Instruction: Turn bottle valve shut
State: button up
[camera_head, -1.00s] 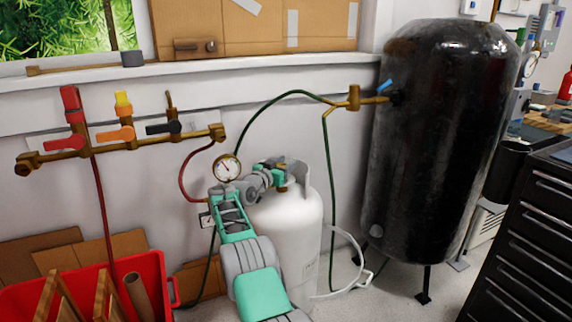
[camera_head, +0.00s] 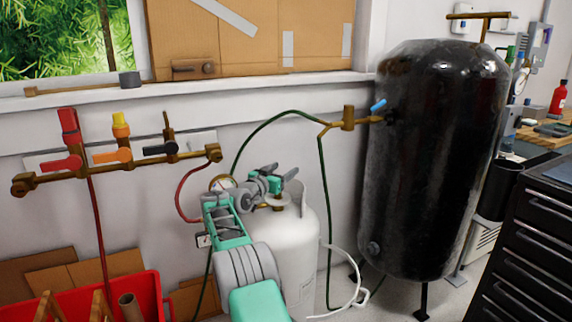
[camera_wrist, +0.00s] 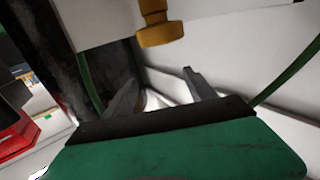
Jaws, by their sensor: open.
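The white gas bottle (camera_head: 296,240) stands on the floor against the wall, with a collar around its top. A small brass part of its valve (camera_head: 276,206) shows under my gripper (camera_head: 280,184), which is at the bottle's top. The rest of the valve is hidden by my arm. In the wrist view my gripper (camera_wrist: 160,90) is open, its two grey fingers apart with nothing seen between them. A brass fitting (camera_wrist: 160,30) is beyond the fingers, near the top edge; I cannot tell whether it is the bottle valve.
A round gauge (camera_head: 222,183) is partly hidden behind my arm. A brass manifold (camera_head: 120,168) with coloured levers is on the wall at left. A green hose (camera_head: 322,200) runs beside the bottle. A large black tank (camera_head: 432,170) stands at right, a red bin (camera_head: 150,290) at lower left.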

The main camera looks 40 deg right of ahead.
jog(key=s+a+r+p, duration=0.2)
jog(key=s+a+r, duration=0.5)
jog(key=s, duration=0.2)
jog(key=shift+s, duration=0.25)
jog(key=shift+r, duration=0.1)
